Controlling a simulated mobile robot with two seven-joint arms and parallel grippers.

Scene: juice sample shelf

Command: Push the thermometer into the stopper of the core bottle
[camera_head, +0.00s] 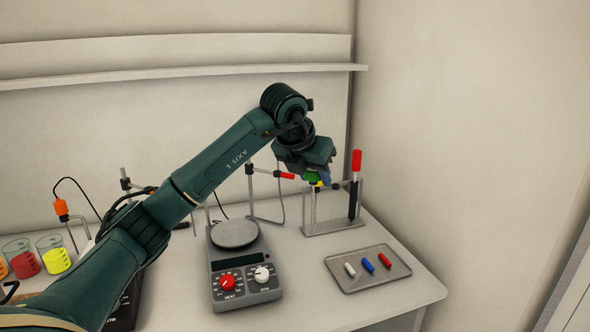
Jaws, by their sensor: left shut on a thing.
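My left gripper (317,175) points down over the left part of a clear rack (345,226) at the back right of the table. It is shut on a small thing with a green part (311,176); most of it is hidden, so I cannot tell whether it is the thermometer. Blue and yellow bits show beside it, and a thin pale rod (313,208) stands just below. A black rod with a red top (356,161) stands upright in the rack's right part. I cannot make out the core bottle or its stopper. My right gripper is not in view.
A hotplate (245,277) with a round plate and two knobs stands left of the rack. A clamp stand with a red tip (286,175) rises behind it. A grey tray (343,286) holds small white, blue and red bars. Beakers (58,263) stand far left.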

